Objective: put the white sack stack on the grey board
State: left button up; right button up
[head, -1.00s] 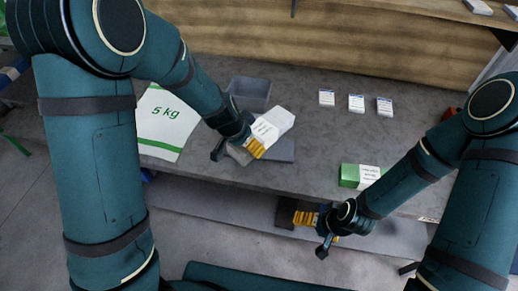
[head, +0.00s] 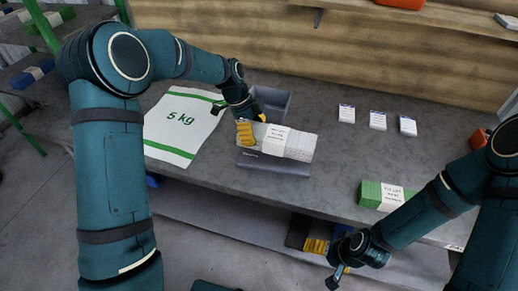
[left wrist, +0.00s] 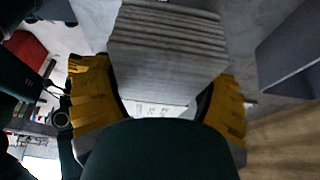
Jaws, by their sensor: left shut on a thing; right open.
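The white sack stack (head: 299,146) has a printed paper band around it. My left gripper (head: 252,126) is shut on its left end, with yellow finger pads on either side. The left wrist view shows the layered stack (left wrist: 168,55) between the yellow pads. The stack lies level in the head view, over the back part of the grey board (head: 272,164) on the bench. I cannot tell whether it touches the board. My right gripper (head: 335,272) is open and low in front of the bench; its fingers are partly unclear.
A grey bin (head: 277,101) stands right behind the stack. A white "5 kg" sack (head: 182,122) lies to the left. A green banded stack (head: 372,194) sits at the right front edge, and small white packets (head: 377,119) lie behind it. The bench between is clear.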

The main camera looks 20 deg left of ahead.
pick_arm(q)
notch_tip(320, 180, down, 6)
jog(key=shift+f+b, duration=0.1)
jog(key=shift+b, duration=0.45)
jog(key=o, duration=1.2)
jog(key=shift+c, duration=0.2)
jog(key=p+v, duration=0.2)
jog(key=v, duration=1)
jog(key=shift+s, duration=0.1)
